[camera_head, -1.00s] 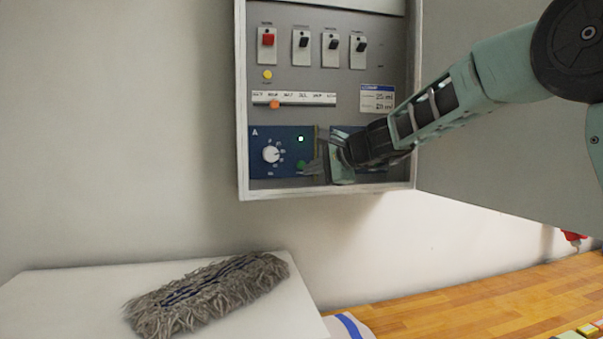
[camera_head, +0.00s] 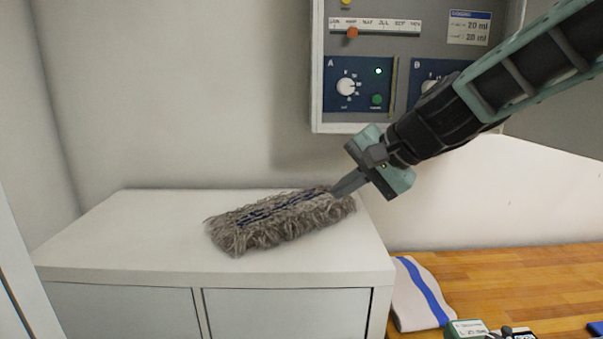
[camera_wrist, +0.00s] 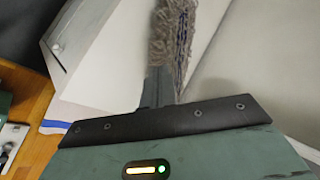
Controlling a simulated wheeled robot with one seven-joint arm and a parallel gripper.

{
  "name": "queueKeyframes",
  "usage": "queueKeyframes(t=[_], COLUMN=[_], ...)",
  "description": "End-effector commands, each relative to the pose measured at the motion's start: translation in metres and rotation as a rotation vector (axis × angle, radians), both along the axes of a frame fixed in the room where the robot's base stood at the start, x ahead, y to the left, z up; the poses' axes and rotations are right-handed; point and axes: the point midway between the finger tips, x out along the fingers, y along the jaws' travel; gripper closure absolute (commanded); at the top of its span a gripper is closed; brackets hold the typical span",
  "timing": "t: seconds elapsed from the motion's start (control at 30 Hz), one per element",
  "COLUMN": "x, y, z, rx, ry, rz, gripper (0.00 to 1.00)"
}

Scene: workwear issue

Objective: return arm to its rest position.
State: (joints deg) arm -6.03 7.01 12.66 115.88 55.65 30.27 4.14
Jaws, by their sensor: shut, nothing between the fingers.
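My gripper (camera_head: 338,190) is in front of the wall, below the control panel's lower edge, with the arm coming in from the upper right. Its fingers are shut and empty, and they point down to the left. In the head view the fingertips overlap the right end of a grey mop head (camera_head: 275,222) lying on a white cabinet (camera_head: 130,255). I cannot tell whether they touch it. In the wrist view the closed fingers (camera_wrist: 158,85) show in front of the mop head (camera_wrist: 172,35).
The wall-mounted control panel (camera_head: 318,75) has dial module A (camera_head: 345,87) with a lit green lamp. A wooden worktop (camera_head: 510,285) at the lower right holds a white cloth with a blue stripe (camera_head: 418,292) and small devices (camera_head: 470,329). The cabinet's left top is clear.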

Motion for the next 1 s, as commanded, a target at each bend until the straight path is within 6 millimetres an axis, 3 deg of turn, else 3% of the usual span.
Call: queueKeyframes(t=[0.03,0.2,0.4,0.5,0.7,1.0], x=[-0.030,-0.130,-0.231,-0.261,-0.284,-0.284], y=[0.009,0.016,-0.016,-0.036,-0.057,-0.057], z=[-0.019,-0.079,-0.136,-0.153,-0.166,-0.166], rx=[-0.066,-0.311,-0.596,-0.703,-0.799,-0.802], ry=[0.007,0.016,0.002,-0.010,-0.023,-0.023], rz=[0.092,0.432,0.829,0.977,1.109,1.111], gripper=[1.00,1.00,1.00,1.00,1.00,1.00])
